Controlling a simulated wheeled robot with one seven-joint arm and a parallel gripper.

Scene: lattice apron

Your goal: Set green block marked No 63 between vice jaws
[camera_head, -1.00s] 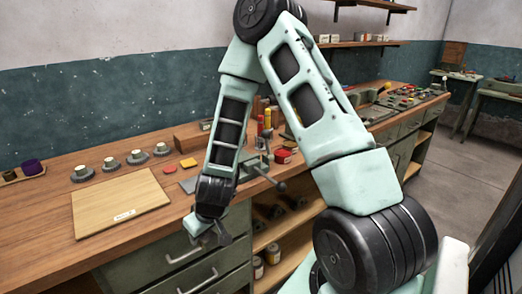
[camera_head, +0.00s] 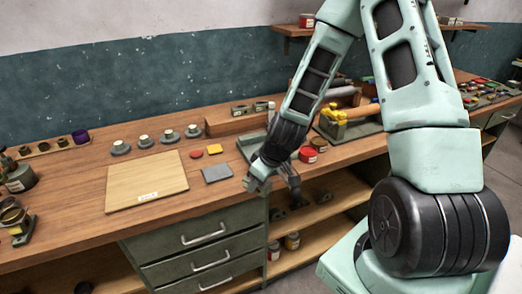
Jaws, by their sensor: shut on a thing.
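My gripper (camera_head: 256,185) is at the front edge of the bench, just left of the vice in the picture. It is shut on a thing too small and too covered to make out. The vice (camera_head: 292,180) is at the bench's front edge, mostly hidden behind my forearm and wrist; its jaws and the gap between them cannot be seen. I cannot pick out the green block or its No 63 mark anywhere.
A pale labelled board (camera_head: 147,180) lies on the bench, with a grey plate (camera_head: 217,173), a red piece (camera_head: 196,153) and a yellow piece (camera_head: 214,149) beside it. Drawers (camera_head: 203,234) are below.

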